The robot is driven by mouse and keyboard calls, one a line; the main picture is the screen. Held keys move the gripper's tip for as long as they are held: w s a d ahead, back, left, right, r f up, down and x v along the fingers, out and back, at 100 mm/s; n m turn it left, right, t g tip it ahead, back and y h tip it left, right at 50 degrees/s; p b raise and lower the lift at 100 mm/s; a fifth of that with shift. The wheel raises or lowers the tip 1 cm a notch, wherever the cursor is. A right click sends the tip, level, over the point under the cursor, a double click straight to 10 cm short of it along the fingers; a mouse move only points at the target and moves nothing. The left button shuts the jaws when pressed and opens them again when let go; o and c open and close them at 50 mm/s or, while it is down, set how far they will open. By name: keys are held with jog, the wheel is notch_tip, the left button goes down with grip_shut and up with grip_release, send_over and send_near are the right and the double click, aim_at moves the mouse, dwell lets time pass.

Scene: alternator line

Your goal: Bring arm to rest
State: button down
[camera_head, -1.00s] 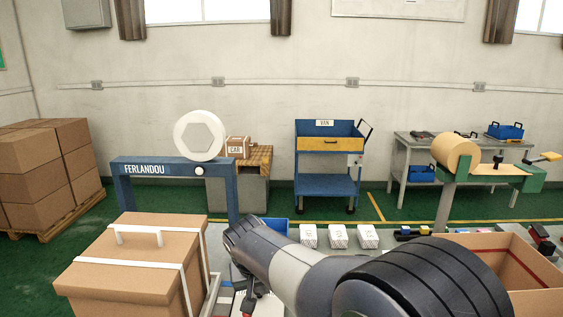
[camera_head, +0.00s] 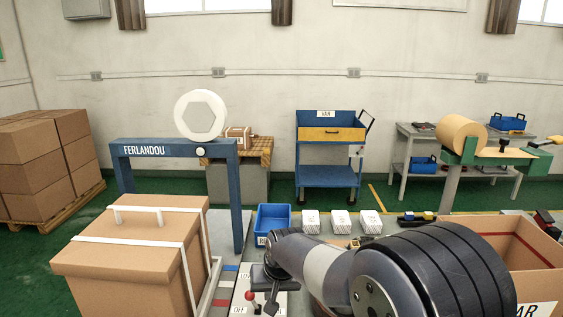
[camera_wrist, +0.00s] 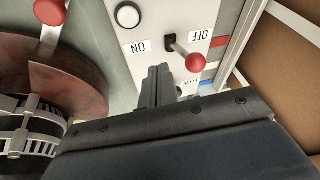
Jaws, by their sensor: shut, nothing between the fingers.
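My arm reaches in from the lower right in the head view, bent low over the line. My gripper (camera_head: 270,301) hangs at its end, beside a red-knobbed lever (camera_head: 249,296). In the wrist view my gripper (camera_wrist: 158,72) shows its fingers together and empty. They point at a grey control panel (camera_wrist: 150,55) with ON and OFF labels, a white button (camera_wrist: 128,16) and a red-knobbed lever (camera_wrist: 193,60). The fingers appear above the panel; whether they touch it I cannot tell.
A strapped carton (camera_head: 130,262) stands left, beside the blue FERLANDOU arch (camera_head: 228,190). A blue bin (camera_head: 272,218) and several white boxes (camera_head: 341,222) sit behind my arm. An open carton (camera_head: 515,241) is right. In the wrist view, a copper-coloured disc (camera_wrist: 60,75) lies left.

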jog(key=shift+w+d+f+y+b, duration=0.15)
jog(key=shift+d+f+y+b, duration=0.35)
jog(key=shift+b, duration=0.4)
jog(key=b, duration=0.1)
jog(key=d+m+t+y+b, duration=0.1)
jog(key=shift+w+f+y+b, duration=0.2)
jog(key=shift+w+y+b, duration=0.1)
jog(key=shift+d+f+y+b, duration=0.2)
jog(key=shift+y+b, duration=0.1)
jog(key=shift+b, duration=0.75)
jog(key=shift+s+d+r, duration=0.1)
jog(key=shift+d+r, duration=0.1)
jog(key=shift+d, duration=0.8)
